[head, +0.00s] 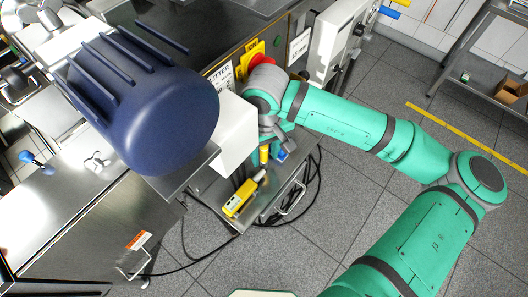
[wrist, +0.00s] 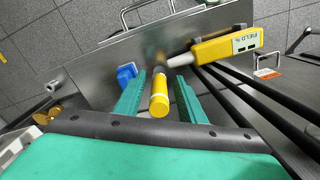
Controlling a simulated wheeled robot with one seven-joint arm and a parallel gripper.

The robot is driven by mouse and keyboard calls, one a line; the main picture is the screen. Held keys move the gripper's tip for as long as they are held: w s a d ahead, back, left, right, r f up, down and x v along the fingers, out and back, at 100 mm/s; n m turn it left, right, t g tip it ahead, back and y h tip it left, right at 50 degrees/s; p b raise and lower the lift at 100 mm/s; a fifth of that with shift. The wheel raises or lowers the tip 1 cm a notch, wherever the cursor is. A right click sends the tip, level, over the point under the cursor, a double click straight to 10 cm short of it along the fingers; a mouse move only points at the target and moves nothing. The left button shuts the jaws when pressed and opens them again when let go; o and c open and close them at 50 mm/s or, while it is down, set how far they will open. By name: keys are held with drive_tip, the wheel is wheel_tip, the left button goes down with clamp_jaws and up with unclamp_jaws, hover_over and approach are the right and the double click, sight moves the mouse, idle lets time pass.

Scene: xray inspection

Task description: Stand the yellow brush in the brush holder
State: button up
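The yellow brush (wrist: 159,98) shows in the wrist view as a yellow handle with a pale band, its end facing the camera. Its far end is dark and blurred, over a grey metal shelf. My gripper (wrist: 160,76) is open, with one teal finger on each side of the handle and a visible gap at the right. In the head view the yellow handle (head: 264,153) shows just below my gripper (head: 275,140), which is partly hidden by my wrist. I cannot pick out the brush holder for certain. A small blue object (wrist: 126,73) stands left of the brush.
A yellow handheld meter (head: 243,196) lies on the metal shelf (head: 212,188), close to the brush. Black cables (head: 318,180) hang by the shelf. A large dark-blue rounded body (head: 150,110) hides part of the bench.

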wheel_tip(320, 180, up, 12)
drive_tip(key=shift+r, duration=0.15)
drive_tip(key=shift+s, duration=0.1)
idle(0.4)
idle(0.3)
